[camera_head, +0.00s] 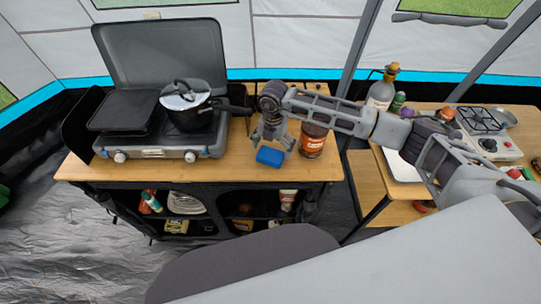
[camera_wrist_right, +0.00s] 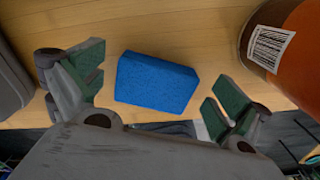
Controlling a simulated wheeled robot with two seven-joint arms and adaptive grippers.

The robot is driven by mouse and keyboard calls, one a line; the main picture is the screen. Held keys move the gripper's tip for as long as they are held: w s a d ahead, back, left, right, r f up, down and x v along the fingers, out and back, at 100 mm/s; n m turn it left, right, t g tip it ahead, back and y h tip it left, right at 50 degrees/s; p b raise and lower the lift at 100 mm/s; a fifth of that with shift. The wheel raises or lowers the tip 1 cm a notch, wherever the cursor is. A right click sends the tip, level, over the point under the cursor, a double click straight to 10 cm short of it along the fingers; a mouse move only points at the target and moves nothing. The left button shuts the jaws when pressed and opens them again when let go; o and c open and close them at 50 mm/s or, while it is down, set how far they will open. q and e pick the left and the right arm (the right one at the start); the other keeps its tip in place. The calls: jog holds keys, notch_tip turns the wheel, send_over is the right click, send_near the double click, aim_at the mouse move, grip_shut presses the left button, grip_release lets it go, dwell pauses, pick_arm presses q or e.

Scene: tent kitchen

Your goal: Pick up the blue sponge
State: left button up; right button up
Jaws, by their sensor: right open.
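The blue sponge (camera_head: 270,156) lies on the wooden counter near its front edge. In the right wrist view the sponge (camera_wrist_right: 156,81) sits between my open fingers, a little beyond the fingertips, with bare wood around it. My right gripper (camera_head: 273,136) is open and empty just above and behind the sponge in the head view; it also shows in the right wrist view (camera_wrist_right: 150,88). I see no contact between fingers and sponge. My left gripper is not in view.
An orange-brown jar (camera_head: 312,140) stands close to the right of the sponge. A camping stove (camera_head: 160,148) with a dark pot (camera_head: 190,112) fills the counter's left. A second table (camera_head: 375,184) with bottles and a small burner stands at the right.

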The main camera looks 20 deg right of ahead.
jog(key=shift+f, duration=0.9)
jog(key=c, duration=0.6)
